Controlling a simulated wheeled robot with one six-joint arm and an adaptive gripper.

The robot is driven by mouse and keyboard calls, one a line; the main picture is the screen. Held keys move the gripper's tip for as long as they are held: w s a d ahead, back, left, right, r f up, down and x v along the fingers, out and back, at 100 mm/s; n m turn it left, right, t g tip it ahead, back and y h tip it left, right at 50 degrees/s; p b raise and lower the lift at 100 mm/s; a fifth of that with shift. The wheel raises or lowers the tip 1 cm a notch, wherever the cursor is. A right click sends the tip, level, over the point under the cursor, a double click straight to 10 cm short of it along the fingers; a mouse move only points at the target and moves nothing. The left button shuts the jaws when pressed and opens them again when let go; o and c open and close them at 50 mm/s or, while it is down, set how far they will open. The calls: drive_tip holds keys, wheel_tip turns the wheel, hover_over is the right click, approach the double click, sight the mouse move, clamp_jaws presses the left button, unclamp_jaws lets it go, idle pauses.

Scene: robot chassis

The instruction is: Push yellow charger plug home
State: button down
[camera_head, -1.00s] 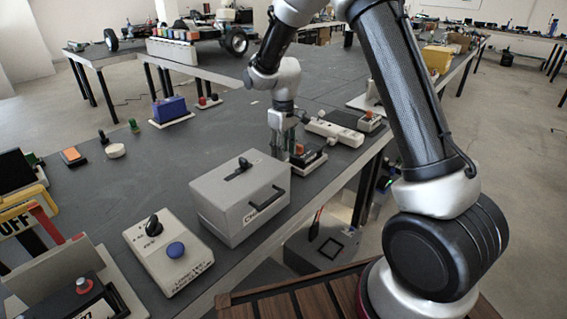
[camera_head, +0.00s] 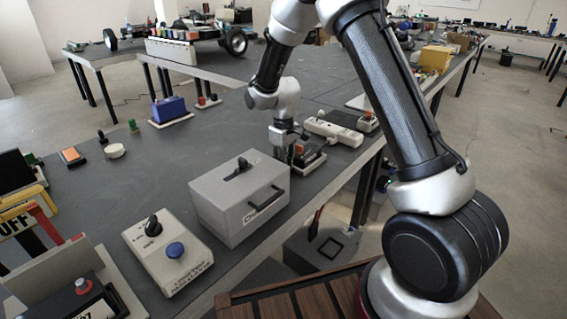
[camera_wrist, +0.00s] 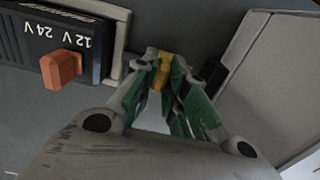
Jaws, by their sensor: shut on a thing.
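The yellow charger plug (camera_wrist: 162,66) shows in the wrist view between the fingertips of my gripper (camera_wrist: 158,82), which is shut on it. In the head view my gripper (camera_head: 283,157) points down between the grey case and the small black unit, and the plug cannot be made out there. The black unit (camera_wrist: 40,38), marked 12V 24V, has an orange switch (camera_wrist: 62,68) and lies just left of the plug in the wrist view. It also shows in the head view (camera_head: 313,163). The fingers hide the plug's lower end, so I cannot tell how it meets the unit.
The grey case (camera_head: 238,200) with a black handle stands close beside my gripper. A white power strip (camera_head: 333,132) lies behind the unit. A control box with a blue button (camera_head: 172,255) stands at the front left.

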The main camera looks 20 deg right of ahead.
drive_tip(key=shift+s+a, duration=0.55)
drive_tip(key=shift+a, duration=0.25)
drive_tip(key=shift+s+a, duration=0.5)
drive_tip(key=shift+a, duration=0.3)
drive_tip(key=c, duration=1.4)
unclamp_jaws()
drive_tip(key=shift+a, duration=0.1)
drive_tip(key=shift+c, duration=0.2)
wheel_tip(320, 180, up, 12)
